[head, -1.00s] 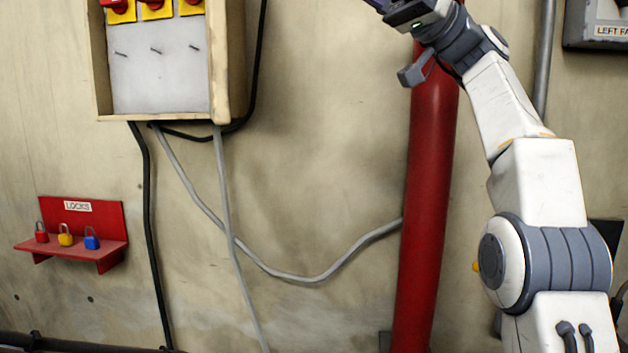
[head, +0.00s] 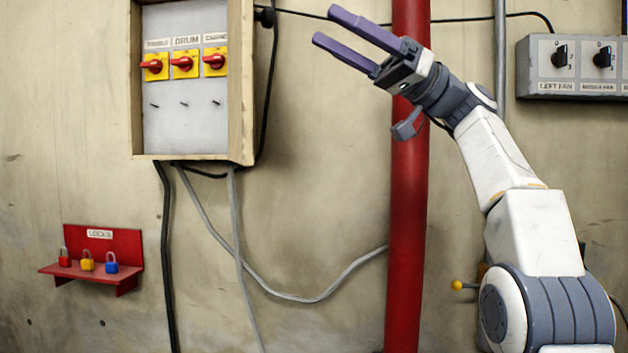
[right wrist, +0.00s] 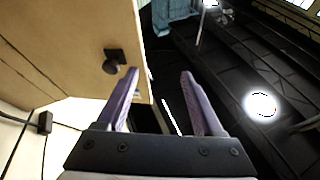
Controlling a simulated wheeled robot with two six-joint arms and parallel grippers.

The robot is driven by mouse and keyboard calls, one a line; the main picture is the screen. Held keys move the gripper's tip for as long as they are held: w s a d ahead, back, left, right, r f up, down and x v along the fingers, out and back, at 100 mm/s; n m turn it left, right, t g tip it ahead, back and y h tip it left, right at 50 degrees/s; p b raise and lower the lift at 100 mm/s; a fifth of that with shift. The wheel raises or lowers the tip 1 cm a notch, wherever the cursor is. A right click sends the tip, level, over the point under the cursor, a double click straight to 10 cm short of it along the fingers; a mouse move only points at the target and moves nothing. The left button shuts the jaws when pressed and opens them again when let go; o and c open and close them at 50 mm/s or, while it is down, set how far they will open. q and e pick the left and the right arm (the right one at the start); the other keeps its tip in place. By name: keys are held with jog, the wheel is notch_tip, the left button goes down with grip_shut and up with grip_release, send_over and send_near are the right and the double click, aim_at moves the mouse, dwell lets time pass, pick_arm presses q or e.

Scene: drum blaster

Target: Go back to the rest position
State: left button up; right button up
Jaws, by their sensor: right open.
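My right gripper (head: 345,40) is raised in front of the wall, to the right of the switch box (head: 242,90). Its two purple fingers are apart and nothing is between them. In the right wrist view the open fingers (right wrist: 159,85) show with the side of the wooden box (right wrist: 75,55) and a dark round knob (right wrist: 112,62) beyond the left finger. My left gripper is not in view.
The box holds three red rotary switches (head: 182,63) on yellow plates. A red pipe (head: 407,230) runs behind my right arm. A red shelf (head: 125,283) with three padlocks is low left. A grey fan-switch box (head: 575,85) is at right.

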jog(key=w+a+f+m+t+h, duration=0.2)
jog(key=w+f+m+t+h, duration=0.4)
jog(key=w+f+m+t, duration=0.95)
jog(key=d+f+m+g+h, duration=0.2)
jog(key=d+f+m+h, duration=0.15)
jog(key=f, duration=1.05)
jog(key=d+f+m+g+h, duration=0.1)
jog(key=d+f+m+h, duration=0.3)
jog(key=f, duration=1)
jog(key=s+d+f+n+g+h, duration=0.2)
jog(key=s+d+f+h, duration=0.25)
jog(key=s+f, duration=0.75)
jog(key=s+d+f+n+g+h, duration=0.25)
jog(key=s+d+f+h, duration=0.2)
jog(key=s+f, duration=0.65)
jog(key=s+a+r+n+g, duration=0.1)
jog(key=s+a+r+n, duration=0.1)
jog(key=s+a, duration=0.4)
jog(key=s+a+r+n+g+y, duration=0.1)
jog(key=s+a+r+n, duration=0.2)
jog(key=s+a, duration=0.4)
jog(key=shift+s+a+n+g, duration=0.2)
jog(key=shift+s+n+g, duration=0.1)
jog(key=shift+s+n, duration=0.5)
